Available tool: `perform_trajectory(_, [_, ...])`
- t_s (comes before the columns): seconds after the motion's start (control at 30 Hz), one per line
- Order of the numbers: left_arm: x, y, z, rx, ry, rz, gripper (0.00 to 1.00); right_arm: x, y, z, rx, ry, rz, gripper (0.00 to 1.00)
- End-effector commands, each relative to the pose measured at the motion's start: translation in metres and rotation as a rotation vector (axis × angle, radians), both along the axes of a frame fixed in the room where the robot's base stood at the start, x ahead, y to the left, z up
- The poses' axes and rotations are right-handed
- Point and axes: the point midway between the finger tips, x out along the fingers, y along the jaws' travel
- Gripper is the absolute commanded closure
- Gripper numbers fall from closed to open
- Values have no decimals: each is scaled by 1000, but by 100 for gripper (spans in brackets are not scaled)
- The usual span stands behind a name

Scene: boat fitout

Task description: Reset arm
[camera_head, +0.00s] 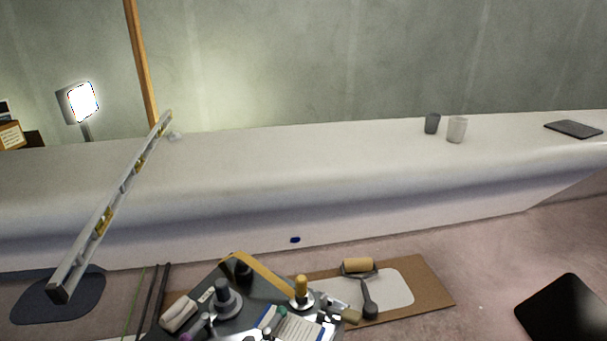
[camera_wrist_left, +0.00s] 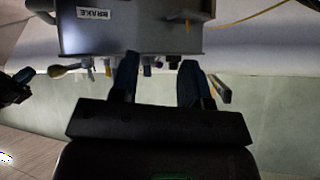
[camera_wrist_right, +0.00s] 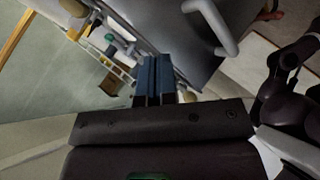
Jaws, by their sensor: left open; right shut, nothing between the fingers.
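My left gripper (camera_wrist_left: 160,78) shows in the left wrist view. Its two blue fingers are spread apart with nothing held between them. A grey panel labelled BRAKE (camera_wrist_left: 97,13) and a row of small tools lie beyond the fingertips. My right gripper (camera_wrist_right: 155,75) shows in the right wrist view. Its blue fingers are together and empty, beside a grey panel with a bent tubular handle (camera_wrist_right: 225,30). Neither gripper can be made out in the head view.
A tool-filled tray (camera_head: 235,315) stands at the bottom centre. A long level (camera_head: 110,205) leans on the white hull ledge (camera_head: 300,150).

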Motion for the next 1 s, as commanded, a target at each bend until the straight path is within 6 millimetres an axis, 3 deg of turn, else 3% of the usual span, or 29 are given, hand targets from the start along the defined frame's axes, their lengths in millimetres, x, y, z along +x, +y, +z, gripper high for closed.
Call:
perform_trajectory(0.1, [0,0,0,0,0,0,57,-34,3,-13,98,87,-162,100])
perform_trajectory(0.37, [-1,0,0,0,1,0,57,-97,-9,-26,293,247,-550,100])
perform_trajectory(0.7, [-2,0,0,1,3,0,57,-175,-54,-25,501,367,-1069,100])
perform_trajectory(1.0, [-2,0,0,0,4,1,57,-229,-93,-15,597,375,-1386,100])
